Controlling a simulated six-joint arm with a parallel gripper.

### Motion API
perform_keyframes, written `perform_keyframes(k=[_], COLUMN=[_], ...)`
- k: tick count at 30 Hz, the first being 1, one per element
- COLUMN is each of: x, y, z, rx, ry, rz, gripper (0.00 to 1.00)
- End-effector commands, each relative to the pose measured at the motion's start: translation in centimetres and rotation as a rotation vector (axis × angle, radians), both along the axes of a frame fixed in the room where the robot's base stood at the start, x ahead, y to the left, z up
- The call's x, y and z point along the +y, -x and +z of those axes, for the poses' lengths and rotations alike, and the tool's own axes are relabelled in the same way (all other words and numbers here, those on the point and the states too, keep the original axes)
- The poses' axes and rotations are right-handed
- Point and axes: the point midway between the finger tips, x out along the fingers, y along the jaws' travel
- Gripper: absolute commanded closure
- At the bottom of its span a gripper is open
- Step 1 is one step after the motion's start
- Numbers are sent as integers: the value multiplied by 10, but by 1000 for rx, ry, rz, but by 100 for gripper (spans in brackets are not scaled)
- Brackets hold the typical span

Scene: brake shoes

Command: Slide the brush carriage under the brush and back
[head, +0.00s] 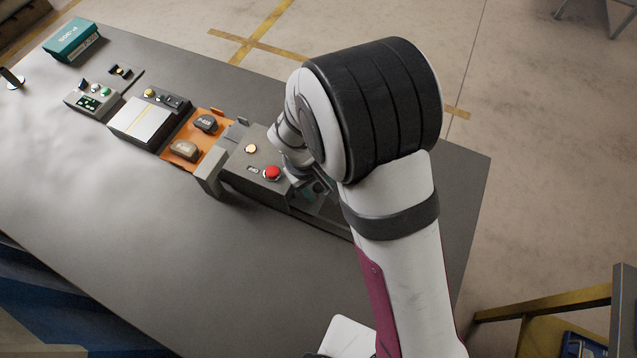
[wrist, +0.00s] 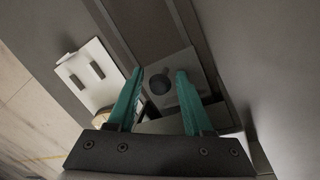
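In the wrist view, my gripper (wrist: 160,71) is open, with its two teal fingers on either side of a round dark knob (wrist: 160,84). Gaps show between the knob and both fingers. The knob stands on a grey plate (wrist: 184,62), which looks like the brush carriage, in a dark channel. In the head view, my arm hides the carriage and most of my gripper (head: 312,192). The grey housing (head: 240,165) with a red button (head: 272,173) stands left of my gripper. I cannot make out the brush.
An orange tray (head: 178,158) with two brake shoes (head: 185,150) lies left of the housing. Further left are a silver-topped box (head: 143,122), a control box (head: 92,99) and a teal box (head: 71,39). The front of the grey table (head: 150,235) is clear.

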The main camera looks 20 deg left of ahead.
Motion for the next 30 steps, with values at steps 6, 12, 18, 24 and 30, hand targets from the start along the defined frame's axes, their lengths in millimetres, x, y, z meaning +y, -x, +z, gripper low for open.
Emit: perform_keyframes(k=[6, 12, 18, 24, 30], x=[0, 0, 0, 0, 0], y=[0, 0, 0, 0, 0], z=[0, 0, 0, 0, 0], rx=[0, 0, 0, 0, 0], ry=[0, 0, 0, 0, 0], rz=[0, 0, 0, 0, 0], gripper=[91, 100, 100, 100, 100])
